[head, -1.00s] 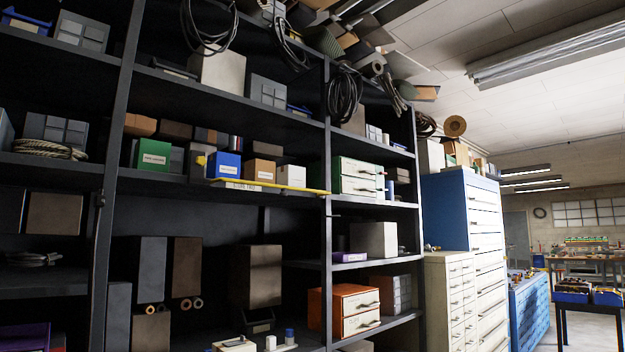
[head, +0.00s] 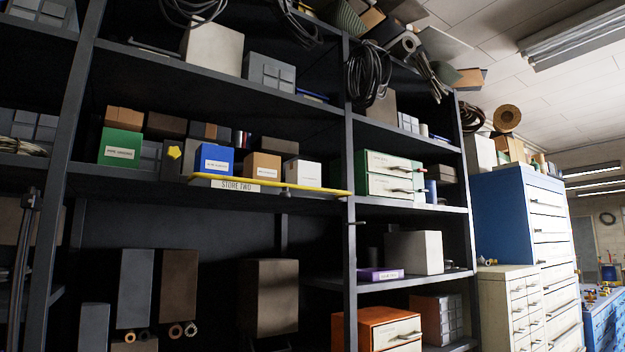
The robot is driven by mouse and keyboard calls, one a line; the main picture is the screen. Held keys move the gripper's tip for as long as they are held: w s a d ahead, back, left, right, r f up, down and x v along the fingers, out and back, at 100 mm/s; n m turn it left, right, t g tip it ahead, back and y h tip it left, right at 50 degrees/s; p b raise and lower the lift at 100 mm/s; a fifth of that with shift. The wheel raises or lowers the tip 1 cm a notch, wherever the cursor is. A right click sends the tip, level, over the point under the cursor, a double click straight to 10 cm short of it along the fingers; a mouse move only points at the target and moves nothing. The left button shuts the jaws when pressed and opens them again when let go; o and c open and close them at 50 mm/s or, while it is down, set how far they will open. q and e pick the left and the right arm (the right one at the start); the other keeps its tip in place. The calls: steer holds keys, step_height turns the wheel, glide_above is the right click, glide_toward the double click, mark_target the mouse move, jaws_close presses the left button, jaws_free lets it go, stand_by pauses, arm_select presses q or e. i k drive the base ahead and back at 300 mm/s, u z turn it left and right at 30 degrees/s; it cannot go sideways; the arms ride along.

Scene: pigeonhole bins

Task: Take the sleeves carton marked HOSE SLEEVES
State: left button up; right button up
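Several labelled cartons stand in a row on the middle shelf of the dark rack. They are a green carton (head: 121,147), a blue carton (head: 214,160), a tan carton (head: 261,166) and a white carton (head: 303,172). Their labels are too small for me to read, so I cannot tell which one is marked HOSE SLEEVES. A purple box (head: 380,274) with a pale label lies on a lower shelf to the right. Neither of my grippers is in view.
A yellow bar (head: 315,189) runs along the front of the shelf with a STORE TWO sign (head: 236,186). Dark uprights (head: 350,230) divide the rack. A green drawer unit (head: 390,175) stands right of the cartons. Dark boxes (head: 268,297) are below. Drawer cabinets (head: 525,222) stand further right.

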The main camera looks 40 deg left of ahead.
mark_target(210, 158)
steer(key=u, duration=0.45)
steer(key=i, duration=0.95)
steer(key=u, duration=1.4)
steer(key=i, duration=0.2)
